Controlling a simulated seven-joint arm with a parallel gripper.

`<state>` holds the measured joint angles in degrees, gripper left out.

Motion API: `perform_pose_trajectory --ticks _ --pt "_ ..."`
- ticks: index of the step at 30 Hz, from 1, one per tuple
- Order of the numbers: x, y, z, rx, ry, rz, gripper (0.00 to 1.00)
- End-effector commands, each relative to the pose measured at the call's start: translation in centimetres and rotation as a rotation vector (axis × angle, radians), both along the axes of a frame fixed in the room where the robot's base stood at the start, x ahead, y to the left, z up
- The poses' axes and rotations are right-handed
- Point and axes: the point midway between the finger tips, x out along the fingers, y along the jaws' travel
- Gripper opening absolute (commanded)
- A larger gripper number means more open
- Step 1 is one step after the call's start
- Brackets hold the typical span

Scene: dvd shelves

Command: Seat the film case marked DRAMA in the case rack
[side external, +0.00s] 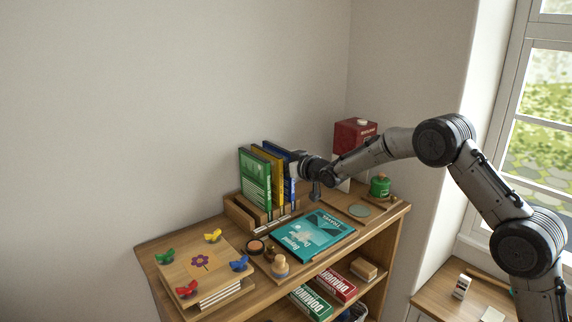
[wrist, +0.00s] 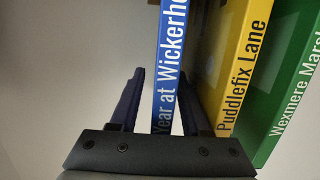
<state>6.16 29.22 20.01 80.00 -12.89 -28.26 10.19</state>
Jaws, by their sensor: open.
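The wooden case rack (side external: 238,213) stands at the back of the shelf top, with small white labels along its front. A green case (side external: 254,182), a yellow case and a blue case stand upright in it. In the wrist view their spines read "Year at Wickerho…" on the blue case (wrist: 170,65), "Puddlefix Lane" on the yellow case (wrist: 238,70) and "Wexmere Mar…" on the green case (wrist: 294,85). My gripper (wrist: 161,78) is open, with one finger on each side of the blue spine. I cannot read DRAMA on any case; the rack labels are too small.
A teal case (side external: 312,234) lies flat in front of the rack. A flower press (side external: 200,268), a peg figure (side external: 280,267) and a round dish stand at the left and front. A red carton (side external: 355,138) and green jar (side external: 380,186) are at the right.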

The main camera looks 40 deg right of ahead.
Motion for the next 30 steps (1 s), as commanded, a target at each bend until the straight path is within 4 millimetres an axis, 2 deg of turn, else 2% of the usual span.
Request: perform_pose_trajectory --ticks 5,18,24,30 --pt "-1.9 0.0 0.6 0.0 -0.001 0.0 0.47" --pt "-9.6 -0.1 2.0 0.0 -0.001 -0.001 0.47" --pt "-11.4 0.0 2.4 0.0 -0.001 0.0 0.47" --pt "-11.8 0.0 2.5 0.0 -0.001 0.0 0.47"
